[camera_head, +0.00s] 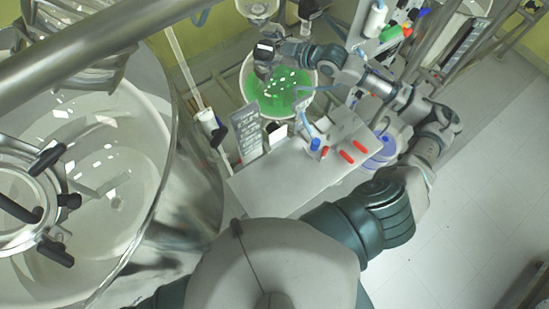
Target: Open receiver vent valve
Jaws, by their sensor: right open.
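The receiver appears to be the round glass vessel (280,95) holding green liquid, at the top centre. My right arm reaches in from the right, and its gripper (268,60) is over the far left rim of this vessel. The gripper is open, beside a small dark fitting with a pale top. I cannot tell whether that fitting is the vent valve or whether the fingers touch it. The fingertips are small and partly hidden. My left gripper is not in view.
A large glass reactor (110,150) with a clamped lid fills the left. A grey panel (300,170) with red and blue handles stands below the green vessel. Metal pipes (100,45) cross the upper left. The tiled floor (470,190) at right is clear.

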